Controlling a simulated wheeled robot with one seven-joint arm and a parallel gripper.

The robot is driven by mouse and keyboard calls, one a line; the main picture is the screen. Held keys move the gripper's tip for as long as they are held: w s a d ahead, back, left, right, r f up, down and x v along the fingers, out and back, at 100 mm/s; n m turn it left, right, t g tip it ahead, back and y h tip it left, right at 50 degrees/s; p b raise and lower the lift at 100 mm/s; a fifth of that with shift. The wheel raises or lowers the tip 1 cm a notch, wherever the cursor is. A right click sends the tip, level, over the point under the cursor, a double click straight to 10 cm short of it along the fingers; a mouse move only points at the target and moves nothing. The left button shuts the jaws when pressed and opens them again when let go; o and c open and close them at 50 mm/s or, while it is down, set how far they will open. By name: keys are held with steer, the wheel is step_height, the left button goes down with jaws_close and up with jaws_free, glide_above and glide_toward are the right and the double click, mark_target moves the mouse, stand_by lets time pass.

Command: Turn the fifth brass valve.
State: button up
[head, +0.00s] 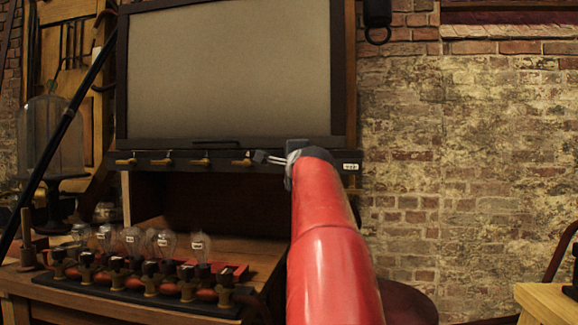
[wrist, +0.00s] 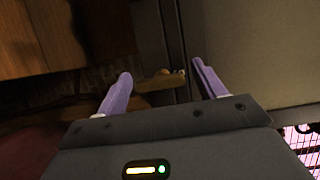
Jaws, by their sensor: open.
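A row of brass valves (head: 200,161) sticks out from the dark rail (head: 146,158) below a large grey panel. Several show to the left of my gripper (head: 269,157), which is at the rail with its fingers pointing left. The rail just behind the gripper is hidden by it and by my red arm. In the wrist view my gripper (wrist: 161,70) is open, with its two pale purple fingers apart. A brass valve (wrist: 158,83) shows between them, and they do not visibly grip it. I take it for the fifth valve, the one hidden in the head view.
Glass bulbs (head: 200,246) and a row of dark and brass fittings (head: 150,278) stand on the wooden bench (head: 255,255) below. A glass jar (head: 50,135) and a slanted black pole (head: 67,120) are at left. A brick wall (head: 470,180) is at right.

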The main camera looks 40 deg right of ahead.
steer(key=b+v, duration=0.1)
steer(key=v, duration=0.6)
steer(key=shift+s+a, duration=0.1)
steer(key=s+a+f+n+g+y, duration=0.1)
steer(key=a+f+n+y, duration=0.1)
steer(key=a+f, duration=0.4)
steer(key=s+a+f+n+g+y, duration=0.1)
steer(key=s+a+f+n+y, duration=0.1)
steer(key=a+f+n, duration=0.3)
steer(key=s+a+f+n+g+y, duration=0.1)
steer(key=a+f+n, duration=0.3)
steer(key=a+f, duration=0.4)
steer(key=shift+s+a+f+g+y, duration=0.3)
steer(key=shift+f+g+y, duration=0.2)
steer(key=shift+y, duration=0.4)
steer(key=s+a+f+n+g, duration=0.2)
steer(key=s+a+f+n, duration=0.1)
steer(key=f, duration=0.4)
steer(key=s+a+f+n+g+y, duration=0.1)
steer(key=s+a+f+n, duration=0.3)
steer(key=s+f, duration=0.4)
steer(key=s+a+f+n+g, duration=0.3)
steer(key=s+a+f+n, duration=0.1)
steer(key=f, duration=0.4)
steer(key=shift+s+a+n, duration=0.15)
steer(key=shift+s+n, duration=0.45)
steer(key=shift+s, duration=0.45)
